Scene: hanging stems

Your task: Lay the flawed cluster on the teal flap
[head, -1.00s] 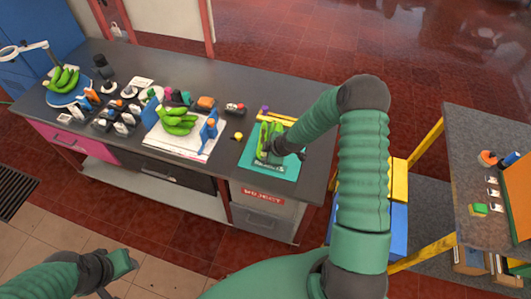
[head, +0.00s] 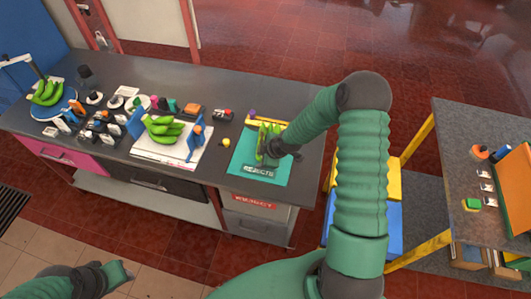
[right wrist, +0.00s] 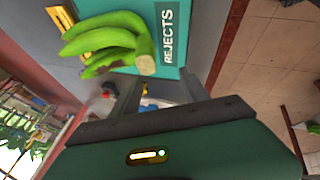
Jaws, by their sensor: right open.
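A green banana cluster (head: 270,131) lies on the teal flap (head: 243,158), which carries a REJECTS label. The right wrist view shows the cluster (right wrist: 105,38) on the teal surface (right wrist: 147,8), its cut stem end beside the label. My right gripper (head: 264,155) is at the near side of the cluster and partly hides it. In the right wrist view its two fingers (right wrist: 160,88) are spread apart, with the cluster beyond their tips and nothing held. My left gripper (head: 122,272) is at the lower left, away from the counter; its jaws are unclear.
Another green cluster (head: 162,129) lies on a white board (head: 170,156) between blue uprights. A third cluster (head: 47,92) is at the far left. Several small items crowd the counter between them. A yellow ball (head: 226,142) sits left of the flap. A grey side table (head: 455,130) stands right.

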